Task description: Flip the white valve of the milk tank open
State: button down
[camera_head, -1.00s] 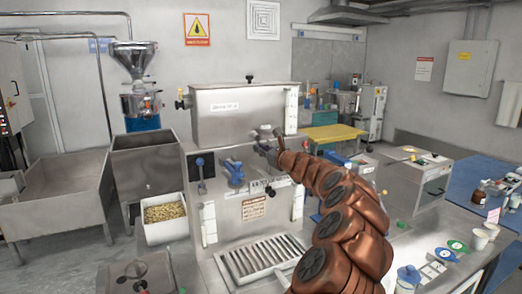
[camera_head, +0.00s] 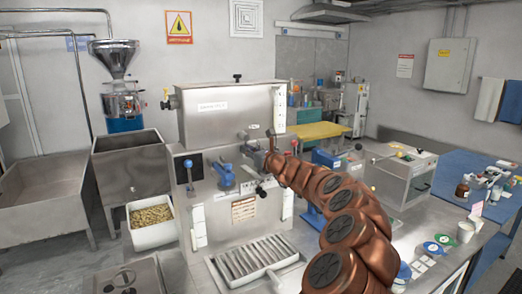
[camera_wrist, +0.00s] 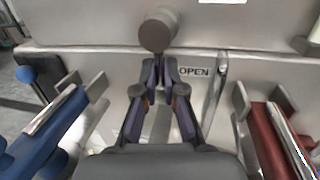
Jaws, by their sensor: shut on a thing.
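The milk tank (camera_head: 228,112) is a steel box on top of a steel machine. In the wrist view the valve (camera_wrist: 158,30) shows as a rounded grey-brown knob on the steel front, with a pale stem below it. An OPEN label (camera_wrist: 194,72) is right of the fingers. In the head view my gripper (camera_head: 257,160) is at the tank's lower right front. The arm and fingers partly hide the valve, so its exact turn is hard to tell.
A blue lever (camera_wrist: 48,130) is left of my gripper and a red lever (camera_wrist: 280,140) right of it, both close. A drip grate (camera_head: 255,262) lies below. A hopper grinder (camera_head: 120,85) stands at the left.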

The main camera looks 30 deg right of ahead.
jog(key=shift+r, duration=0.1)
jog(key=c, duration=1.2)
grip_release()
jog(key=shift+c, duration=0.2)
jog(key=s+d, duration=0.1)
jog(key=s, duration=1.1)
jog(key=shift+d+f, duration=0.2)
jog(key=shift+f, duration=0.2)
